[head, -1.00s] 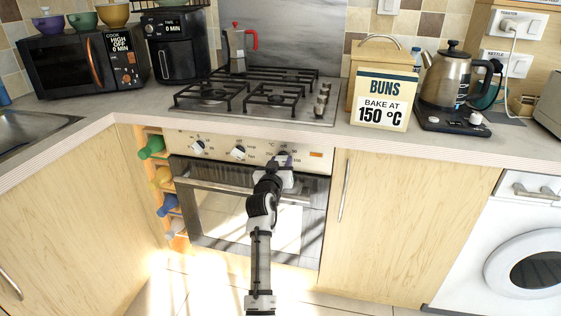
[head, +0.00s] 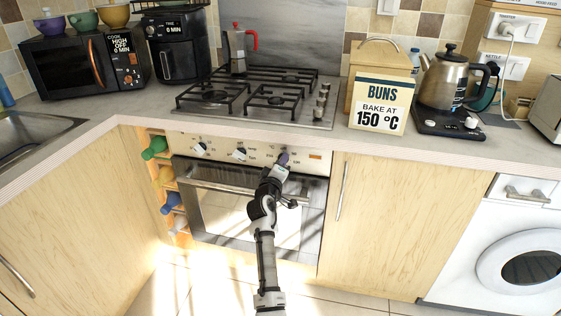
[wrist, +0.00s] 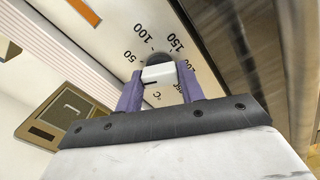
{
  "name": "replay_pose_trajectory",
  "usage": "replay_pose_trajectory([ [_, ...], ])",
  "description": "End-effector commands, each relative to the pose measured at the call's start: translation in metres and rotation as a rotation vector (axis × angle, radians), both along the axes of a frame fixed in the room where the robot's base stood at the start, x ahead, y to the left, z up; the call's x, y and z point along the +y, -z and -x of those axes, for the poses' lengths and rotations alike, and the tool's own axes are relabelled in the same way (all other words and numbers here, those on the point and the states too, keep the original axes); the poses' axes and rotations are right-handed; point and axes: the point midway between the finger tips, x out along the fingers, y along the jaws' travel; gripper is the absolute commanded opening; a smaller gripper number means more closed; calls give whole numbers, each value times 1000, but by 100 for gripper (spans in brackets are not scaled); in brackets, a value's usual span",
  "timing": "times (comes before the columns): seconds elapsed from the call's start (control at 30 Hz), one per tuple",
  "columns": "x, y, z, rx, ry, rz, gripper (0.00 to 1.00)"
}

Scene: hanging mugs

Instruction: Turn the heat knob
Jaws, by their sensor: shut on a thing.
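The heat knob (wrist: 160,74) is in the middle of the wrist view, white with a dark round part behind it. Printed numbers 50, 100, 150 and higher ring it, with a °C mark. The 100 and 150 lie just beyond its dark part; I cannot tell its exact setting. My gripper (wrist: 159,84) has its purple fingers on either side of the knob, shut on it. In the head view my gripper (head: 282,160) is at the right of the oven panel (head: 262,149) and hides the knob. A bread box (head: 380,103) reads "BUNS, BAKE AT 150 °C".
Two other knobs, a left one (head: 200,149) and a middle one (head: 239,154), sit on the same panel. The oven door handle (head: 218,187) runs below my gripper. The hob (head: 262,100) is above on the counter. The floor in front is clear.

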Motion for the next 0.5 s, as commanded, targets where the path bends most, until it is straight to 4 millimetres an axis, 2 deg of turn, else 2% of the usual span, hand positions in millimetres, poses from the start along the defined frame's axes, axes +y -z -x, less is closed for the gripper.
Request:
replay_pose_trajectory([
  [0.2, 0, -1, 0, 62, 0, 180, 15],
  [0.5, 0, 0, 0, 122, 0, 358, 15],
])
